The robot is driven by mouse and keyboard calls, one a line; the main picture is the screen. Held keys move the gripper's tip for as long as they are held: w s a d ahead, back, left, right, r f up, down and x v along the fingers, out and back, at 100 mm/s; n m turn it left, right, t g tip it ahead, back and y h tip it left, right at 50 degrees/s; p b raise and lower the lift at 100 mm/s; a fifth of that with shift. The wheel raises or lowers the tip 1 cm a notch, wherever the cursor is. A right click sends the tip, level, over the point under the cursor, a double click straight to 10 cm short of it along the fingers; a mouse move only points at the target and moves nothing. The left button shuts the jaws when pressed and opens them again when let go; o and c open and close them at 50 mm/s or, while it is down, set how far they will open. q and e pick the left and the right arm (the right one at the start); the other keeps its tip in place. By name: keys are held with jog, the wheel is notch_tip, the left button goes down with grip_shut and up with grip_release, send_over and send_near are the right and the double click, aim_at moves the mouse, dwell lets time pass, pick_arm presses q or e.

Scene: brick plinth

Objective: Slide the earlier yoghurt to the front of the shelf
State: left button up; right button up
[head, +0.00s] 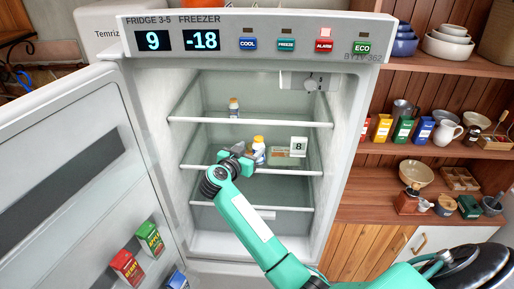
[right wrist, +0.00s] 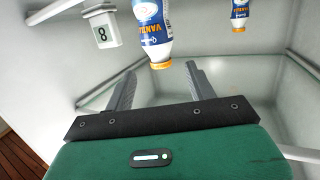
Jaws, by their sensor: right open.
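A white and blue vanilla yoghurt bottle with an orange-yellow cap (head: 258,148) stands on the middle fridge shelf. In the right wrist view the bottle (right wrist: 152,22) appears cap-down, just beyond the fingertips. My right gripper (head: 246,158) is in front of it and to its left, and its open fingers (right wrist: 160,74) hold nothing. Dates are not readable. My left gripper is out of view.
A low tan pack (head: 281,156) lies near the card. The upper shelf's front edge (head: 250,122) is above. The fridge door (head: 75,160) stands open at left.

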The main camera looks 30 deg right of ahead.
jog(key=shift+b+v, duration=0.6)
jog(key=shift+v, duration=1.95)
